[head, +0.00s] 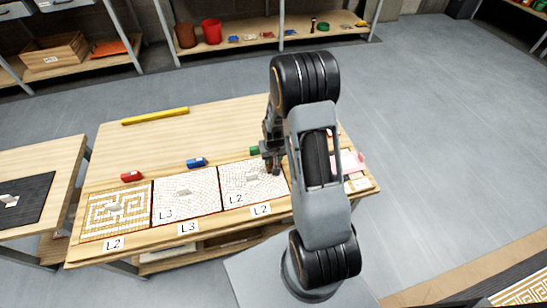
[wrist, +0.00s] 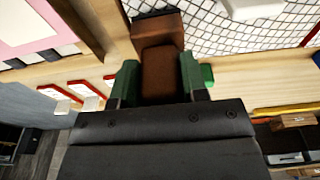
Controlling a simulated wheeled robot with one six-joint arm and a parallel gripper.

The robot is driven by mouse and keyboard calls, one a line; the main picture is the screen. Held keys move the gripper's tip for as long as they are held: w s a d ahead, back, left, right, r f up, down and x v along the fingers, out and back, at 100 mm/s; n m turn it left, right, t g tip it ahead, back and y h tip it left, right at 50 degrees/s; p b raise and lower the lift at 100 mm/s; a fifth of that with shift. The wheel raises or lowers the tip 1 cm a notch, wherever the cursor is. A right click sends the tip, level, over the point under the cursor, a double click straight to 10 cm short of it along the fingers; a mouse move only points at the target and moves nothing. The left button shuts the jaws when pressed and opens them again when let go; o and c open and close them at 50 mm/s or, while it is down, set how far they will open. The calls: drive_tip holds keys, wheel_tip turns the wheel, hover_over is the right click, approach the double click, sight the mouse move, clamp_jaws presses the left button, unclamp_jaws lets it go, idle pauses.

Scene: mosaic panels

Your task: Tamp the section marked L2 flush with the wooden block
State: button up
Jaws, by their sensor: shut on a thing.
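My gripper (head: 271,160) is above the right white mosaic panel (head: 238,183), near its upper right part. In the wrist view my gripper (wrist: 160,80) is shut on a brown wooden block (wrist: 158,28), whose far end is over or at the edge of the white mesh panel (wrist: 215,30); contact cannot be told. The right panel carries an L2 mark (head: 236,198), with an L2 tag (head: 261,210) below it. The left gold-patterned panel (head: 92,222) also has an L2 tag (head: 113,244). The middle panel (head: 200,207) is marked L3. A pale piece lies on each panel.
Red (head: 131,176), blue (head: 196,162) and green (head: 254,151) blocks stand behind the panels on the wooden table (head: 225,122). A yellow bar (head: 155,116) lies farther back. Pink and white items (head: 350,162) are at right, partly hidden by my arm.

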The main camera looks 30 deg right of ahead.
drive_tip(key=shift+r+p, duration=1.9)
drive_tip(key=shift+r, duration=1.1)
